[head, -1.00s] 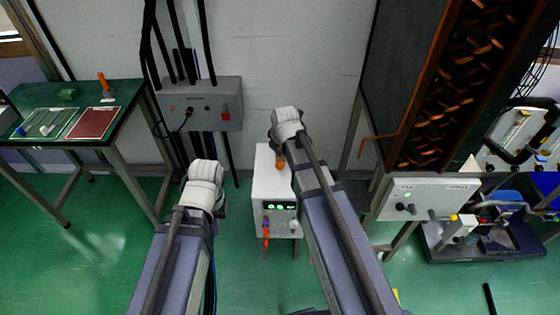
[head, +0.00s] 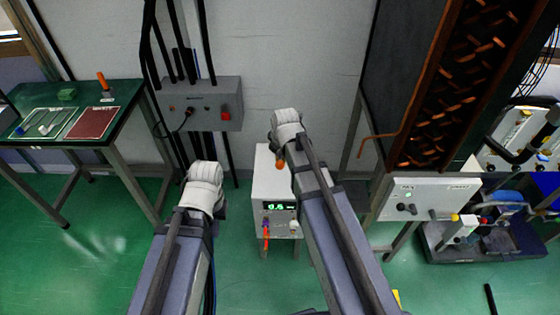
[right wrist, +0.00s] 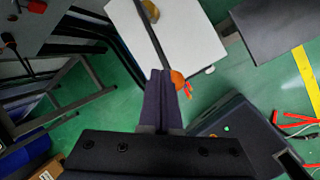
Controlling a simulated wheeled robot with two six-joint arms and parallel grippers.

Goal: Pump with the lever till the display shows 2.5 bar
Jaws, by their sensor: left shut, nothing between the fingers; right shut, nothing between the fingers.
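The lever's orange knob (head: 280,164) shows beside my right gripper (head: 275,140). In the right wrist view, the shut fingers (right wrist: 160,75) are close to the orange knob (right wrist: 177,79); I cannot tell whether they touch. A dark bar (right wrist: 150,35) runs over the white top to the fingertips. My left gripper (head: 208,190) is left of the unit and away from it, its fingers mostly hidden.
A green table (head: 125,120) with a red mat (head: 92,123) stands left. A grey wall box (head: 205,100) with cables is behind. A white control panel (head: 430,200) and a blue-grey machine (head: 480,240) stand right.

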